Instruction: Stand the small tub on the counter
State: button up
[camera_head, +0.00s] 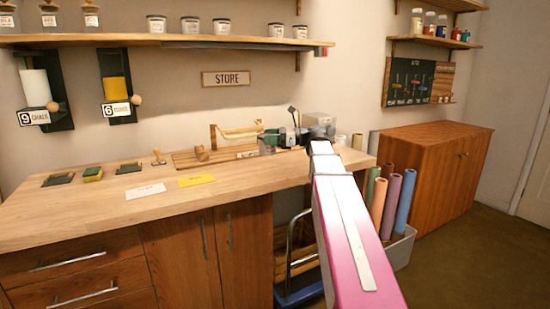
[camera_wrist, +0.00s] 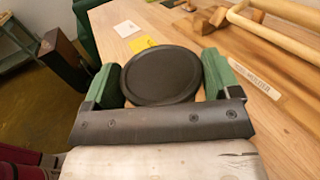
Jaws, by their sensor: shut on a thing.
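The small tub shows in the wrist view as a round dark lid (camera_wrist: 160,76) seen from above; its body is hidden below. My gripper (camera_wrist: 160,80) has its green fingers closed on opposite sides of it. In the head view my gripper (camera_head: 276,139) is small and far off, over the right back part of the wooden counter (camera_head: 100,216), with the tub barely discernible. The counter also shows in the wrist view (camera_wrist: 298,125). I cannot tell whether the tub's base touches the counter.
A wooden rack (camera_head: 205,158) stands close to my gripper, with a wooden bar frame. A yellow card (camera_head: 196,180) and a white card (camera_head: 145,191) lie on the counter. Rolls (camera_head: 405,200) stand in a bin right of the counter. The front of the counter is clear.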

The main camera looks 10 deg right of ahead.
jog(key=shift+w+d+f, duration=0.35)
jog(key=shift+d+f, duration=0.6)
jog(key=shift+f, duration=0.35)
jog(key=shift+w+d+f, duration=0.35)
jog(key=shift+d+f, duration=0.6)
jog(key=shift+f, duration=0.3)
jog(key=shift+w+d+f, duration=0.35)
jog(key=shift+d+f, duration=0.6)
jog(key=shift+f, duration=0.35)
jog(key=o, duration=0.9)
jog(key=shift+f, duration=0.1)
jog(key=shift+d, duration=0.2)
jog(key=d, duration=0.3)
jog(key=s+d, duration=0.1)
jog(key=d, duration=0.3)
jog(key=s+d, duration=0.1)
jog(key=d, duration=0.3)
jog(key=shift+d, duration=0.2)
